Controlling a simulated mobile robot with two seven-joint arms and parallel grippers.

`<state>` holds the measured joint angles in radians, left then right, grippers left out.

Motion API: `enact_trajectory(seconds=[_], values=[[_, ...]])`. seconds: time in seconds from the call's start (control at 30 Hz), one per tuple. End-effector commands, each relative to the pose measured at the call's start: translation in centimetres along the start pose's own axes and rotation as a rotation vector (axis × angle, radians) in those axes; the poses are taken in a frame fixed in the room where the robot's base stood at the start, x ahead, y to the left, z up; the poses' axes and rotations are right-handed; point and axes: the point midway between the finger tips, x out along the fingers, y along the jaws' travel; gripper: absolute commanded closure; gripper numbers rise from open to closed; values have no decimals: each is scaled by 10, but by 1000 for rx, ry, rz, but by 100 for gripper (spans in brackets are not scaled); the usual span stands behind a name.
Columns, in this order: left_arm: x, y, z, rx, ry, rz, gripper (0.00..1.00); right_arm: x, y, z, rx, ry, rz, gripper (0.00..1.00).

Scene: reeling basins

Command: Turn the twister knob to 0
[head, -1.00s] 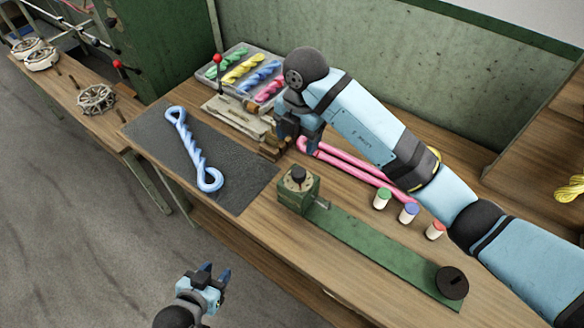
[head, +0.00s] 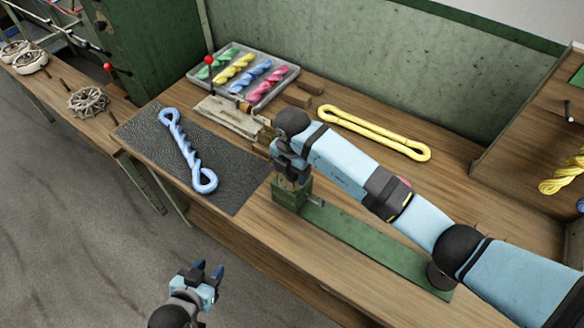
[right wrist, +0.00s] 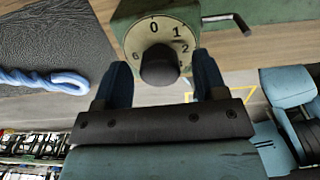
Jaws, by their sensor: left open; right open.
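The twister is a green box (head: 289,196) on the wooden bench, with a long green base strip. In the right wrist view its round pale dial (right wrist: 153,27) shows 0, 1, 2 and 6, and the black knob (right wrist: 160,66) covers the dial's lower part. I cannot make out where the knob points. My right gripper (head: 290,178) is over the box and hides the knob in the head view. Its fingers, seen in the right wrist view (right wrist: 162,82), are open on either side of the knob, with gaps visible. My left gripper (head: 207,272) is open and empty, off the bench's front.
A blue twisted skein (head: 186,150) lies on a dark mat (head: 240,168). A yellow loop (head: 375,132) lies behind my right arm. A tray (head: 281,90) of coloured skeins stands at the back. A crank handle (right wrist: 228,20) sticks out of the twister box.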

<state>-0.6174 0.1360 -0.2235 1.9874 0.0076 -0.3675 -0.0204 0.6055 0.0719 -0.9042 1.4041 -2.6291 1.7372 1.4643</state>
Motion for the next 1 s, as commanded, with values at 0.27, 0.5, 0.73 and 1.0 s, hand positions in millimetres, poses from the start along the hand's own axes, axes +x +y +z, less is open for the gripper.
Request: enact_trajectory(seconds=[0.27,0.5,0.73,1.0], values=[[0,1,0,-1,-2,1,57,3,0,0,0,0,1,35],[0,2,0,-2,-2,2,57,3,0,0,0,0,1,81],[0,2,1,-2,-2,3,57,3,0,0,-8,0,1,84],[3,2,6,-3,-2,4,57,4,0,2,-106,-3,0,84]])
